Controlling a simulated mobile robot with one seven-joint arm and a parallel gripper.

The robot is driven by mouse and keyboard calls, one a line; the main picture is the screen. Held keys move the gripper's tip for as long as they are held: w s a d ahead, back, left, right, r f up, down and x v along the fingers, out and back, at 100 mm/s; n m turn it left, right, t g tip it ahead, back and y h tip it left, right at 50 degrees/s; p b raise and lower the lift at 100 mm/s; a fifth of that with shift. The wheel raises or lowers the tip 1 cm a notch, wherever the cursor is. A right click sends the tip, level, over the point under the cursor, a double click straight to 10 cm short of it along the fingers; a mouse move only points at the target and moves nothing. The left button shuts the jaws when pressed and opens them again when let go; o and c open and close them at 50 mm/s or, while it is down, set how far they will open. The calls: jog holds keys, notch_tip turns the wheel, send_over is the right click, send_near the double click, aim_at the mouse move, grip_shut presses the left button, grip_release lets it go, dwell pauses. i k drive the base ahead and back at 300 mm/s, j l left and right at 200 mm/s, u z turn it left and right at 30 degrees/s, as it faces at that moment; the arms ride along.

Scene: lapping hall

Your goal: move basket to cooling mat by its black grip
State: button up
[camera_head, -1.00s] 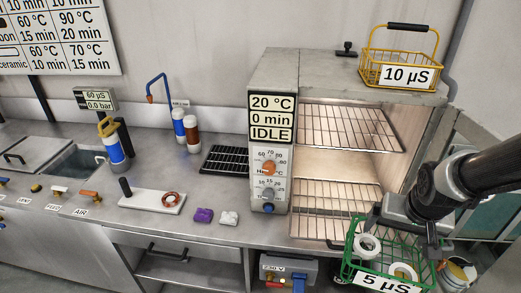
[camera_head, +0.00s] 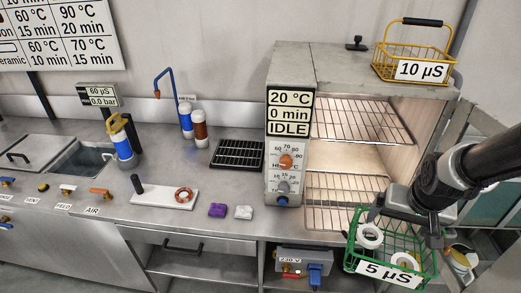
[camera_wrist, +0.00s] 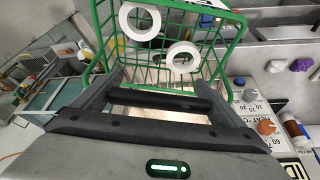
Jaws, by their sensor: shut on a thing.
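The green wire basket (camera_head: 350,254), labelled 5 µS, hangs in front of the open oven's lower right part, with white rings (camera_head: 369,236) inside. My gripper (camera_head: 408,212) is above it. In the wrist view my gripper (camera_wrist: 165,86) is shut on the basket's black grip (camera_wrist: 160,101); the green mesh (camera_wrist: 185,52) and two white rings show beyond it. A black slatted mat (camera_head: 237,154), which looks like the cooling mat, lies empty on the counter left of the oven. A second, yellow basket (camera_head: 412,66), labelled 10 µS, stands on the oven with its own black grip.
The oven (camera_head: 290,190) is open, with bare wire racks (camera_head: 350,187) and a display reading IDLE. Purple and white lumps (camera_head: 217,210) and a white board (camera_head: 160,199) lie on the front counter. Bare counter surrounds the mat's front.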

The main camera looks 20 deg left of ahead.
aim_at(230, 158)
jog(key=j, duration=0.95)
jog(key=i+j+u, duration=0.1)
jog(key=j, duration=0.85)
jog(key=i+j, duration=0.1)
jog(key=j, duration=0.9)
